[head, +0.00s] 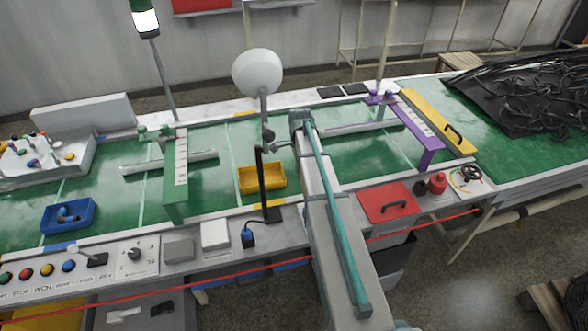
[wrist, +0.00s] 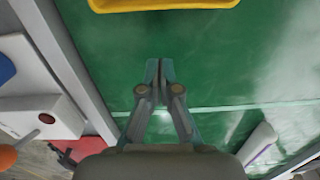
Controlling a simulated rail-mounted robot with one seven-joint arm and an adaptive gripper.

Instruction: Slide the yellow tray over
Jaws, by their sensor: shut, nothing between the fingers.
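The yellow tray (head: 277,186) lies on the green work surface near the middle of the head view, partly crossed by a thin black upright. Its yellow edge also shows at the top of the wrist view (wrist: 165,5). My gripper (wrist: 159,72) is shut and empty over the green surface in the wrist view. Its fingertips point toward the tray's edge, with green surface visible between, so they look apart from it. In the head view my arm reaches in right of the tray, and the fingertips are hard to make out there.
A green bridge (head: 175,175) stands left of the tray and a purple bridge (head: 418,135) to the right. A blue tray (head: 68,228) is at far left. A red lid (head: 387,205) lies on the front ledge. Green surface beside the tray is clear.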

